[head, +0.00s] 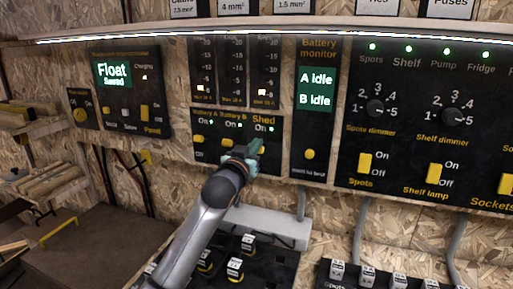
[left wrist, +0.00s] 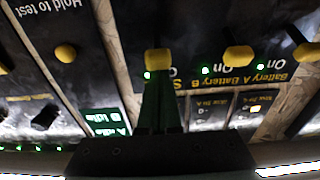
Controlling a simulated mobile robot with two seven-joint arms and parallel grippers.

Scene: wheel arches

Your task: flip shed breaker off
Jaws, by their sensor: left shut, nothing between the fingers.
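The breaker panel (head: 206,156) carries Battery A, Battery B and Shed switches, labelled On. In the head view my left gripper (head: 256,148) is at the Shed position and hides that switch. In the left wrist view, which is upside down, the yellow Shed lever (left wrist: 158,56) shows just beyond the green fingertips (left wrist: 158,82). The fingers are shut and empty; whether they touch the lever I cannot tell. The Shed light (head: 271,129) is green. The Battery B lever (head: 228,143) and Battery A lever (head: 198,139) are beside it. My right gripper is not in view.
A battery monitor (head: 316,120) reads "A Idle, B Idle" right of the breakers. Further right is a panel with dimmer knobs and a yellow Spots switch (head: 365,162). A grey box (head: 270,224) sits below the breakers. Wooden slats (head: 50,180) lie at left.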

